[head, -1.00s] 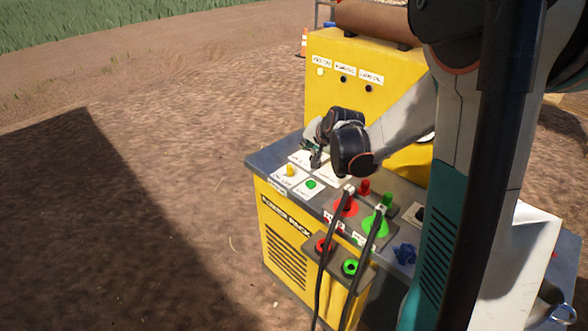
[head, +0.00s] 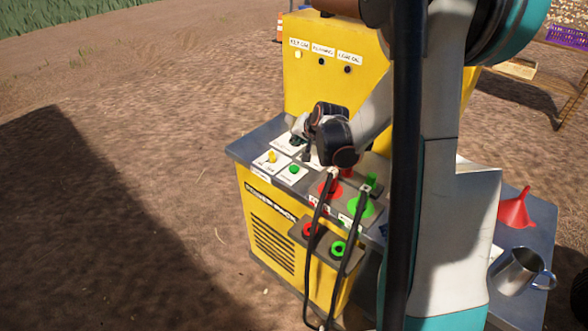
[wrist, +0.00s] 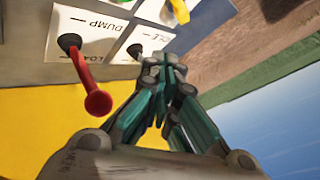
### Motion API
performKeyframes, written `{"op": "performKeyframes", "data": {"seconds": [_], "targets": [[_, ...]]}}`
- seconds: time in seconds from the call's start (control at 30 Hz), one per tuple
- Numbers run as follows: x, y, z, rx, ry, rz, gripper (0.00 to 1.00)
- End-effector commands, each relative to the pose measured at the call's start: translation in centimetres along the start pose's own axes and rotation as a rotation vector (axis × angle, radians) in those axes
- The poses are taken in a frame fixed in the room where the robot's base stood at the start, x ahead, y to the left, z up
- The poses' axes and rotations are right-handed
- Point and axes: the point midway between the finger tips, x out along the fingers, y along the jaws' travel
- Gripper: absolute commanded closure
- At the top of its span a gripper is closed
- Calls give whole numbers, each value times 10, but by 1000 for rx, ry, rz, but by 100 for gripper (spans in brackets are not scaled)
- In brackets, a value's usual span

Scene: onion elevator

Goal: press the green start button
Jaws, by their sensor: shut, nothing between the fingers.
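The green button (head: 294,169) sits on a white label plate near the front left of the yellow machine's grey control top. A yellow knob (head: 272,157) stands just left of it. My gripper (head: 298,138) is over the control top, behind the green button and apart from it in the picture; my wrist partly hides the fingers. In the wrist view my gripper (wrist: 165,68) is shut and empty, its fingertips near the edge of a label plate.
In the wrist view a red-knobbed lever (wrist: 97,100) rises beside the "DUMP" label, left of my fingers. Red and green sockets with black cables (head: 333,190) lie right of the button. A red funnel (head: 517,210) and metal mug (head: 520,272) stand on the right-hand table.

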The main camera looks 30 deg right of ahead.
Motion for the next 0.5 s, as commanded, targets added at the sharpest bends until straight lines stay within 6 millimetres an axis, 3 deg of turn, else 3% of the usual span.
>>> {"op": "performKeyframes", "data": {"seconds": [0.5], "targets": [[48, 34, 34, 0, 0, 0, 100]]}}
